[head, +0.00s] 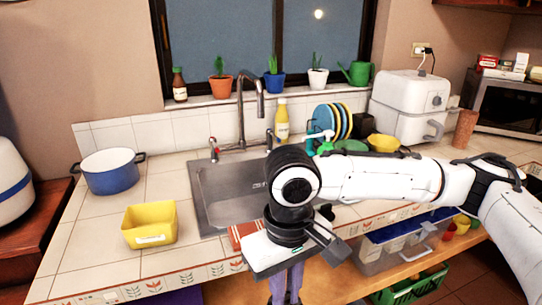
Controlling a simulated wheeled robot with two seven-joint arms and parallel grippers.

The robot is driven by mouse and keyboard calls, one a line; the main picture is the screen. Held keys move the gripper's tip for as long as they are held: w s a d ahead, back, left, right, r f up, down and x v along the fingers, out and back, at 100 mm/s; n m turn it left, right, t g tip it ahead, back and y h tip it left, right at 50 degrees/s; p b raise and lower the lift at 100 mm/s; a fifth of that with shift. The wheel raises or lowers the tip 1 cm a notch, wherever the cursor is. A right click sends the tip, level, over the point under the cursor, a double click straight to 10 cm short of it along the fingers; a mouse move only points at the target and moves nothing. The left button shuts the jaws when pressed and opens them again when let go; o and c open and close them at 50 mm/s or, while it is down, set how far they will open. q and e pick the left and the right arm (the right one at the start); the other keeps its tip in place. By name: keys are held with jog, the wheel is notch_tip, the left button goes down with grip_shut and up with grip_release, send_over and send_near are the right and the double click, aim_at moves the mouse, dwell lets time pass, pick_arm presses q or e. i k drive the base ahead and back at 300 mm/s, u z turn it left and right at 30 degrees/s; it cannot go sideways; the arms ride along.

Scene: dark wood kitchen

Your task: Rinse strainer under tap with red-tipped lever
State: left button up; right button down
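The tap (241,105) stands behind the metal sink (212,185), its spout arching over the basin. The red-tipped lever (214,149) is at the left of the tap's base; another lever (269,139) is at its right. I cannot make out a strainer for certain; my arm hides part of the sink and counter. My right arm reaches in from the right across the sink. My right gripper (287,288) points down at the counter's front edge, well away from the tap. Its fingertips are near the bottom of the picture, with nothing clearly held. My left gripper is not in view.
A yellow tub (150,224) and a blue pot (109,172) stand left of the sink. A yellow bottle (282,121), a plate rack with plates (340,119) and a yellow bowl (383,143) are behind my arm. Potted plants line the sill.

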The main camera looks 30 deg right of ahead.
aim_at(212, 141)
jog(key=z, duration=0.55)
jog(key=i, duration=1.2)
jog(key=u, duration=0.35)
